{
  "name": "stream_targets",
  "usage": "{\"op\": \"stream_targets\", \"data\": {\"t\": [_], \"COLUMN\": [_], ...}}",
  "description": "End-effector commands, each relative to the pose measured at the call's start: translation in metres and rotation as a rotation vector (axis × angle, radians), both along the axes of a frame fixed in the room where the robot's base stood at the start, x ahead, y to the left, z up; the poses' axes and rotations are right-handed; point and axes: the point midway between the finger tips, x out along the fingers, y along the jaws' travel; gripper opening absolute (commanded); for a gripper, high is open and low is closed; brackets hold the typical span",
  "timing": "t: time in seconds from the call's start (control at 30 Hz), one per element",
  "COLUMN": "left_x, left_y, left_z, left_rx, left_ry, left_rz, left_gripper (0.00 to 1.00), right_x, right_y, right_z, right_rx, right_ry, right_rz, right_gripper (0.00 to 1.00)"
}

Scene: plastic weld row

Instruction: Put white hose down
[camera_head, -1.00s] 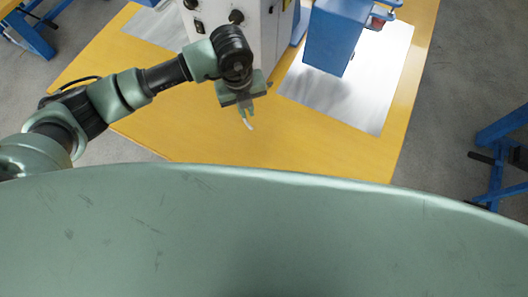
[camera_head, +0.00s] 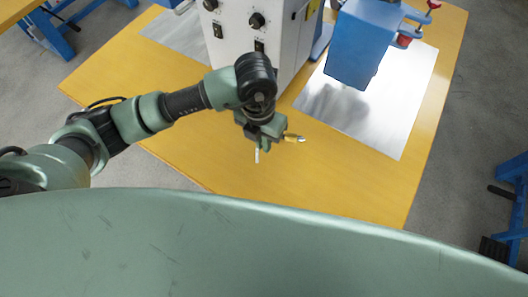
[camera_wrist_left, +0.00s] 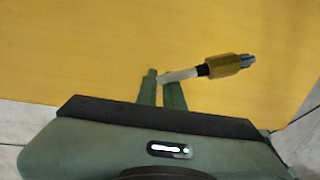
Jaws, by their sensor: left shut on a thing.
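My left gripper (camera_head: 262,142) is over the yellow table (camera_head: 200,160), in front of the grey-white machine. It is shut on the white hose (camera_wrist_left: 182,75), a short pale piece lying between its fingertips (camera_wrist_left: 163,85) in the left wrist view. The hose ends in a black sleeve and a brass fitting (camera_wrist_left: 225,65) with a grey-blue tip, which sticks out to the right. In the head view the brass fitting (camera_head: 293,138) shows right of the gripper. I cannot tell how high the hose is above the table. My right gripper is not in view.
A grey-white machine (camera_head: 270,45) with black knobs stands at the back of the table. A blue machine part (camera_head: 362,45) hangs over a silver sheet (camera_head: 375,110) at the right. Yellow table in front is clear. Blue frames stand at the right and back left.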

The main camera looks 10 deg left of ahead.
Motion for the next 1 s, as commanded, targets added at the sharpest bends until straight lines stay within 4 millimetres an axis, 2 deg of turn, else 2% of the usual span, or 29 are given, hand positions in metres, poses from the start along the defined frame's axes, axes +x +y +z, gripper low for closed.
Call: {"op": "stream_targets", "data": {"t": [0.1, 0.27, 0.53, 0.97, 1.0], "left_x": [-0.001, 0.000, 0.000, 0.001, 0.000], "left_y": [0.001, 0.000, 0.000, 0.000, 0.000], "left_z": [-0.020, -0.034, -0.070, -0.079, -0.078], "left_rx": [0.002, 0.000, 0.001, -0.001, 0.000], "left_ry": [0.002, 0.000, 0.002, -0.002, -0.002], "left_rz": [0.002, 0.001, 0.002, 0.001, 0.001], "left_gripper": [0.00, 0.00, 0.00, 0.00, 0.14], "right_x": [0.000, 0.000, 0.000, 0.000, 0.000], "right_y": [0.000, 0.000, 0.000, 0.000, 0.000], "right_z": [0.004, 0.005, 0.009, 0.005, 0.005], "right_rx": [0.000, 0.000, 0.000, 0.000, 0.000], "right_ry": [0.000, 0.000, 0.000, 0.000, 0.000], "right_rz": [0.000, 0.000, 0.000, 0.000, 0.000], "right_gripper": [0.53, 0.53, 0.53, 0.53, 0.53]}}
